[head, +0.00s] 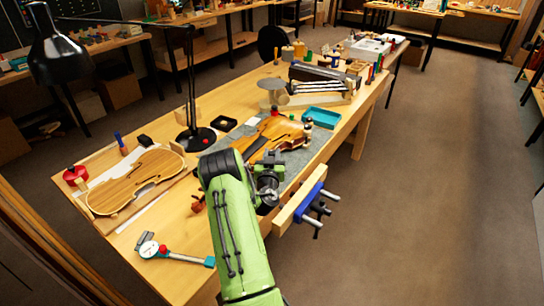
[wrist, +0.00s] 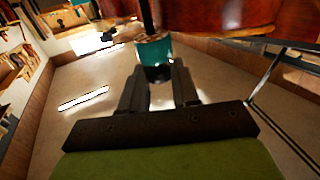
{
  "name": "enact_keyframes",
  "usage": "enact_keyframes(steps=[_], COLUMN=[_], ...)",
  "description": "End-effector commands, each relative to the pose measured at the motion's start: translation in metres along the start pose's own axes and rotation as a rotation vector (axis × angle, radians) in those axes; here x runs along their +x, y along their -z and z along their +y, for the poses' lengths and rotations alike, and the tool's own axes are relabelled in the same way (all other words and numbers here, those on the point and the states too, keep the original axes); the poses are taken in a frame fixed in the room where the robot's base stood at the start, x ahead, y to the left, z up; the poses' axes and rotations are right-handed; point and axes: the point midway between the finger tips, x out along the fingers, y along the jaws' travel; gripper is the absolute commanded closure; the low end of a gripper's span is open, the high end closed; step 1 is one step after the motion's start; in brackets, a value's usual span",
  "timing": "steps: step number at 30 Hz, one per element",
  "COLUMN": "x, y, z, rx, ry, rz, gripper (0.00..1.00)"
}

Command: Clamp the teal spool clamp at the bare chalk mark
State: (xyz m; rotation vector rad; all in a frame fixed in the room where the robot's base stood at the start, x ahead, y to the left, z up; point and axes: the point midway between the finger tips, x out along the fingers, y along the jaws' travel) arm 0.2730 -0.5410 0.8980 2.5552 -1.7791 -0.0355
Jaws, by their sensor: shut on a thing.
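The teal spool clamp (wrist: 155,50) is between the fingers of my gripper (wrist: 158,88) in the wrist view. A pale wooden disc tops its teal part, a dark rod rises from it and a dark end sits below. My gripper is shut on it. The reddish-brown violin body (wrist: 225,14) is just beyond and to the right; I cannot tell whether the clamp touches it. In the head view the violin body (head: 277,133) lies on a grey mat (head: 300,158), partly behind my arm. My fingertips and the held clamp are hidden there. I cannot make out the chalk mark.
A blue vise (head: 312,203) juts from the bench's front edge. A teal tray (head: 322,117) is right of the violin. A black lamp (head: 195,138) and a violin-shaped plate (head: 135,182) are left. A dial gauge (head: 165,250) lies at the near left.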

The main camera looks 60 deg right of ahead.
Motion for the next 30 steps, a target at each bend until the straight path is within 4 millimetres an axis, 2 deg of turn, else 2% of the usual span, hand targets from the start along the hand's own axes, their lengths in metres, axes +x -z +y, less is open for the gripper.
enact_keyframes(steps=[8, 21, 30], x=[0.0022, 0.0022, 0.0014], y=[-0.0054, -0.0003, 0.0020], z=[-0.0039, -0.0073, -0.0069], rx=[-0.002, -0.007, -0.005], ry=[-0.108, -0.366, -0.392], rz=[0.014, 0.007, 0.007], gripper=[1.00, 1.00, 1.00])
